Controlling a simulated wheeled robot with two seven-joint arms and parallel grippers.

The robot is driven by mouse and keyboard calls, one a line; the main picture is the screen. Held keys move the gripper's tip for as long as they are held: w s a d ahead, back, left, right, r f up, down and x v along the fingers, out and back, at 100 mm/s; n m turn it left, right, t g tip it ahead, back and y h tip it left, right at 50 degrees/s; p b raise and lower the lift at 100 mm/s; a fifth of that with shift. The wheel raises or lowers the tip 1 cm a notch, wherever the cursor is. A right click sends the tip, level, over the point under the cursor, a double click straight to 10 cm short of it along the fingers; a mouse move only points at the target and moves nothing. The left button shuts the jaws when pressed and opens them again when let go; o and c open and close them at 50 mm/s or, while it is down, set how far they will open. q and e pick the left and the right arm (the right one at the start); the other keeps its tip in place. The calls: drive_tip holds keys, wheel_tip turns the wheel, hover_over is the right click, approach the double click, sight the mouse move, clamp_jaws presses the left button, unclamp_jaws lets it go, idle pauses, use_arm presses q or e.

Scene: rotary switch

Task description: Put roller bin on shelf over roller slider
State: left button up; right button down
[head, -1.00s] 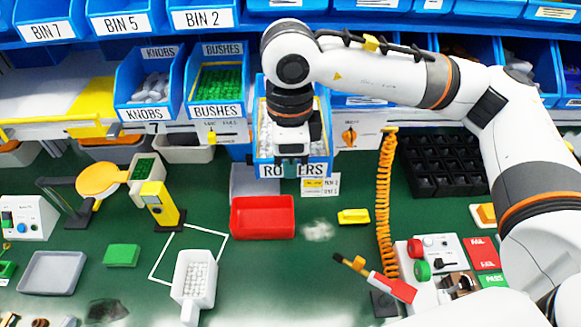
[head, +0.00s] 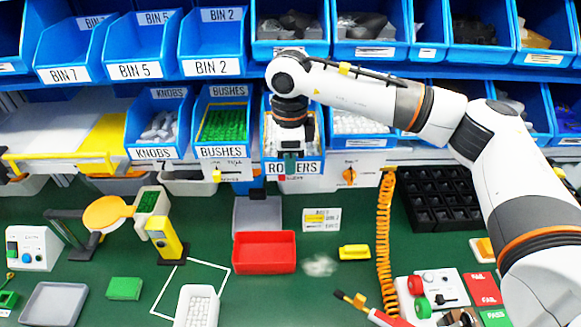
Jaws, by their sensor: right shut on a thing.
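The roller bin (head: 310,168) is a blue bin with a ROLLERS label and pale rollers inside. My right gripper (head: 290,162) is at its front wall, shut on it, and covers part of the label. The bin is in the row at the shelf (head: 75,155), right of the bushes bin, with its front slightly lower than its neighbour's. I cannot tell whether its base touches the shelf. The roller slider is not clearly visible; the bin and gripper hide that spot. My left gripper is not in view.
The knobs bin (head: 158,135) and bushes bin (head: 222,130) stand to the left. Another blue bin (head: 360,140) is close on the right. A red tray (head: 264,252) and an orange coiled cable (head: 384,240) are below.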

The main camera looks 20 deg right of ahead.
drive_tip(key=w, duration=0.3)
drive_tip(key=shift+d+p, duration=0.3)
drive_tip(key=shift+d, duration=0.1)
drive_tip(key=w, duration=0.1)
drive_tip(key=w+b, duration=0.1)
drive_tip(key=shift+w+d+f, duration=0.3)
drive_tip(key=shift+d+f, duration=0.05)
drive_tip(key=shift+d, duration=0.05)
drive_tip(key=shift+w+d+f, duration=0.15)
drive_tip(key=shift+w+d, duration=0.05)
drive_tip(key=shift+w, duration=0.5)
drive_tip(key=c, duration=1.5)
unclamp_jaws()
drive_tip(key=shift+o, duration=0.2)
drive_tip(key=shift+s, duration=0.1)
